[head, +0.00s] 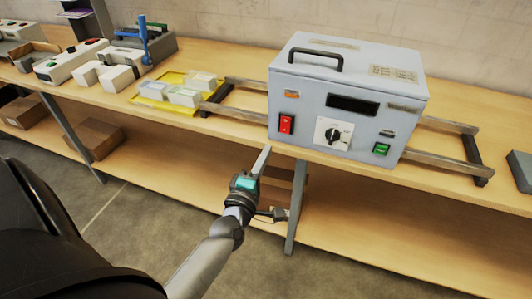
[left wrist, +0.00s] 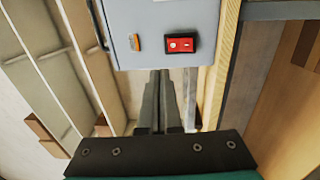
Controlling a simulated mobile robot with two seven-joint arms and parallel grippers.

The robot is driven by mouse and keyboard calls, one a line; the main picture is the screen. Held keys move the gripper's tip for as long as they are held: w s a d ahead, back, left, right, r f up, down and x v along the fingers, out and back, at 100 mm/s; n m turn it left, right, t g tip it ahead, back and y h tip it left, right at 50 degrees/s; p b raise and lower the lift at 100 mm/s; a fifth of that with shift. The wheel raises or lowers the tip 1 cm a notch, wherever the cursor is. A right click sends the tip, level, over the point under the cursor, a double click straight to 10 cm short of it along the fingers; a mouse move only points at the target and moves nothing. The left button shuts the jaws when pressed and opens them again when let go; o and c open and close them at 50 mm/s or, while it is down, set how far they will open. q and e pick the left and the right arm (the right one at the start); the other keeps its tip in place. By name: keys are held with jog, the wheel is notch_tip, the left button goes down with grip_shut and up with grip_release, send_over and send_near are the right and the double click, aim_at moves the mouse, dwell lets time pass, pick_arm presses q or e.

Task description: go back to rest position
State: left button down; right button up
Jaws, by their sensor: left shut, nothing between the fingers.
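The roll laminator (head: 345,90) is a light blue-grey box with a black top handle, a dark display and a black dial on its front. It has a red switch (head: 286,123) at its front left and a green switch (head: 381,149) at its lower right. My left gripper (head: 264,152) is shut and empty, in front of the laminator, below and left of the red switch in the head view. In the left wrist view the closed fingers (left wrist: 161,78) point towards the laminator's front, and the red switch (left wrist: 178,43) is just beyond the tips. My right gripper is not in view.
Metal rails (head: 445,152) extend from both sides of the laminator on the wooden bench (head: 500,200). A yellow tray (head: 165,103) with pale blocks lies to the left, beside other devices. A cardboard box (head: 93,138) sits on the lower shelf. The floor before the bench is clear.

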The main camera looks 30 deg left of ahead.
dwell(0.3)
pick_arm(q)
jog(key=s+d+f+m+g+h+b, duration=0.1)
jog(key=s+d+f+m+g, duration=0.25)
jog(key=f, duration=0.65)
jog(key=s+d+f+m+g+h+b, duration=0.15)
jog(key=s+f+m, duration=0.25)
jog(key=f, duration=0.6)
jog(key=s+d+f+m+g+h+b, duration=0.1)
jog(key=s+d+f+m+g+h, duration=0.2)
jog(key=f, duration=0.8)
jog(key=s+f+m+g+b, duration=0.1)
jog(key=s+f+m+g, duration=0.2)
jog(key=s+f, duration=0.3)
jog(key=s+d+f+m+g+y+b, duration=0.1)
jog(key=s+f+m+g, duration=0.2)
jog(key=s, duration=1)
jog(key=s+f+m+g+b, duration=0.1)
jog(key=s+f+m+g, duration=0.2)
jog(key=s+f+m, duration=0.3)
jog(key=s+f, duration=0.4)
jog(key=shift+s+d+m, duration=0.15)
jog(key=shift+d+m, duration=0.15)
jog(key=shift+m, duration=0.05)
